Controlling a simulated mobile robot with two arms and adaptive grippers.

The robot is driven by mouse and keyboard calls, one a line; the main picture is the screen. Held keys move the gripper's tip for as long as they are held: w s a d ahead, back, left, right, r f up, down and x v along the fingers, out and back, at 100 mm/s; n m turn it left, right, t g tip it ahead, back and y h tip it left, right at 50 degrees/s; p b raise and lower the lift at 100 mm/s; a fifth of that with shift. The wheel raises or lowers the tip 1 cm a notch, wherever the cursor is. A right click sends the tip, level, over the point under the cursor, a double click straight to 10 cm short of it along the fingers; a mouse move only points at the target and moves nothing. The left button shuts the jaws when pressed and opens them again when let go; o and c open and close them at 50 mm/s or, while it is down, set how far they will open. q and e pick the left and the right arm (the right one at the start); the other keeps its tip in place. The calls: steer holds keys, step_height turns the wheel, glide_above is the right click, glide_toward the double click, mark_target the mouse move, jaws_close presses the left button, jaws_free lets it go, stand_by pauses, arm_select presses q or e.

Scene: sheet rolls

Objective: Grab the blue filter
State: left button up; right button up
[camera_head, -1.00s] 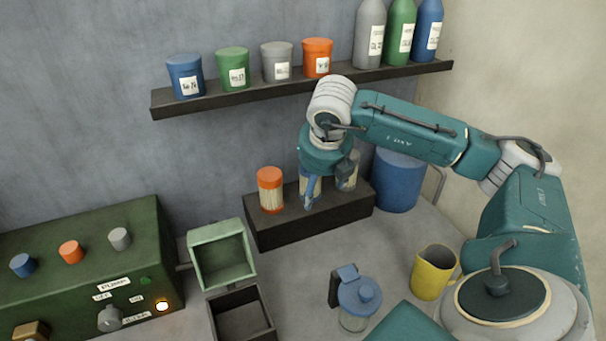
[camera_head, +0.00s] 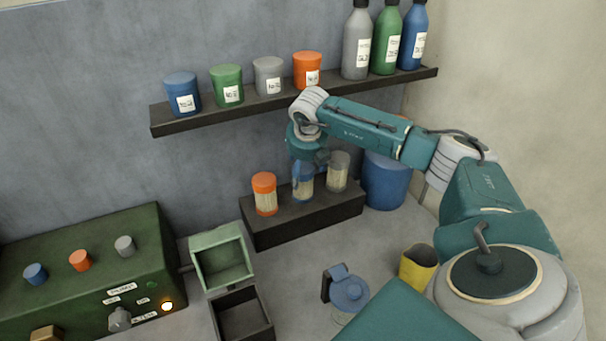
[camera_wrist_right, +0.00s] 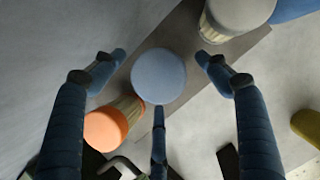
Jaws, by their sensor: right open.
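The blue filter (camera_head: 303,188) stands upright in the middle of a dark block on the table, between an orange-capped filter and a grey-capped one. My right gripper (camera_head: 305,168) is directly above it, pointing down, and partly hides its top. In the right wrist view the blue filter's round cap (camera_wrist_right: 158,76) lies between the spread fingers of my right gripper (camera_wrist_right: 160,75), with gaps on both sides. The gripper is open and empty. My left gripper is not in view.
The orange filter (camera_head: 265,194) and grey filter (camera_head: 338,172) stand close on either side. A shelf (camera_head: 290,97) with jars and bottles runs above. A blue barrel (camera_head: 386,182), yellow jug (camera_head: 417,267) and blue-lidded jar (camera_head: 347,292) stand on the table.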

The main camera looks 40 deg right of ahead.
steer(key=shift+w+d+f, duration=0.2)
steer(key=shift+w+f, duration=0.05)
steer(key=shift+f, duration=0.4)
steer(key=shift+r, duration=0.1)
steer(key=c, duration=1.8)
